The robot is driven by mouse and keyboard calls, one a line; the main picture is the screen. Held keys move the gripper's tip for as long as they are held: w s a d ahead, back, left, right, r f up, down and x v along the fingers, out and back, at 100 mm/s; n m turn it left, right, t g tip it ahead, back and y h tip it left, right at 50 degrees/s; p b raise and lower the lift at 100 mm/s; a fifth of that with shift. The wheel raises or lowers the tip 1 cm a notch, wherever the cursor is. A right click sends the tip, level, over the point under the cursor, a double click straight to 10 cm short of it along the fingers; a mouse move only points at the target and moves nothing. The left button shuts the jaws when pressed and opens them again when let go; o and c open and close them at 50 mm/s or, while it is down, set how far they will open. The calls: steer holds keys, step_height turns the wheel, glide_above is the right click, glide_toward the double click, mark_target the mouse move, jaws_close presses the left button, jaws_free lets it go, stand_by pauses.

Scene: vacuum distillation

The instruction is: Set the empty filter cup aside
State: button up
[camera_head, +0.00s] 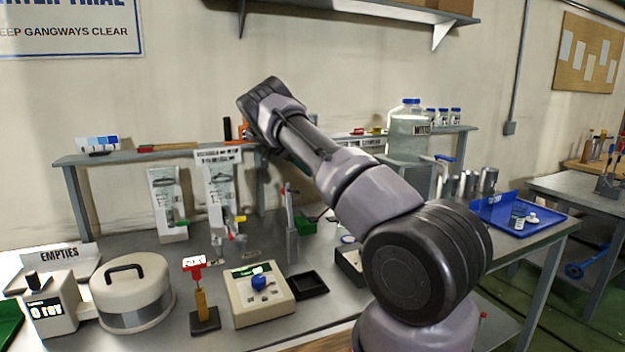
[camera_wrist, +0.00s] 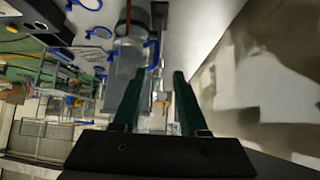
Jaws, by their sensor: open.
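In the wrist view my gripper (camera_wrist: 158,73) is open, with its two dark green fingers apart. A clear glass cylinder (camera_wrist: 130,52) shows beyond and partly behind the left finger. I cannot tell whether it is the filter cup, and no grip on it shows. In the head view my arm reaches up over the bench toward the back shelf, and my fingers are hidden there. I cannot pick out the filter cup in the head view. An "EMPTIES" sign (camera_head: 59,255) stands at the bench's left end.
A large clear bottle (camera_head: 408,135) stands on the back shelf. A blue tray (camera_head: 545,224) lies at right.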

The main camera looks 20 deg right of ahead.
steer(key=shift+v, duration=1.25)
steer(key=shift+c, duration=0.4)
steer(key=c, duration=0.5)
steer(key=shift+s+d+r, duration=0.1)
steer(key=shift+d+r, duration=0.05)
jaws_close()
steer(key=s+m+t+y, duration=0.1)
steer(key=s+t+y, duration=0.3)
steer(key=s, duration=0.7)
steer(key=w+d+f, duration=0.5)
steer(key=w+f, duration=0.2)
steer(key=shift+w+d+t+h, duration=0.25)
steer(key=shift+d+t+h, duration=0.05)
steer(key=shift+t+h, duration=0.1)
